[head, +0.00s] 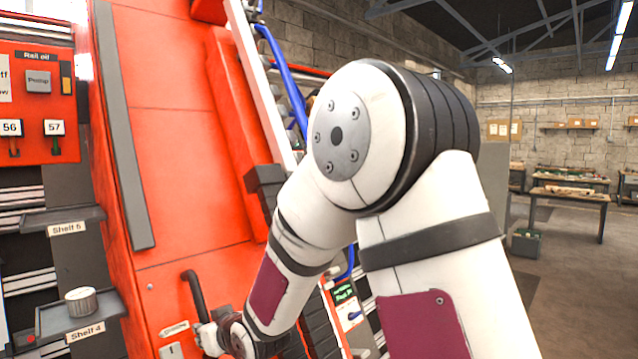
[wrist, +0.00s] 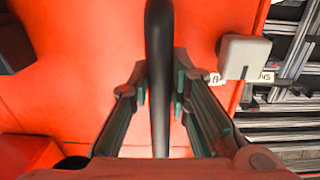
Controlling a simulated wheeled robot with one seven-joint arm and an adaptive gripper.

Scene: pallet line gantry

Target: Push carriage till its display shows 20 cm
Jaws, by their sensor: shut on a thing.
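A large orange body (head: 175,200), which seems to be the carriage, rises in front of me in the head view. A black bar handle (head: 194,292) stands out from its lower part. In the wrist view the handle (wrist: 159,40) runs upright between the fingers of my gripper (wrist: 160,85), which is shut on it. In the head view my gripper is mostly hidden behind my arm. I cannot make out a display reading in centimetres.
An orange tool board (head: 38,105) hangs above. A grey box (wrist: 243,57) shows beside the fingers. Open floor (head: 570,270) lies at right.

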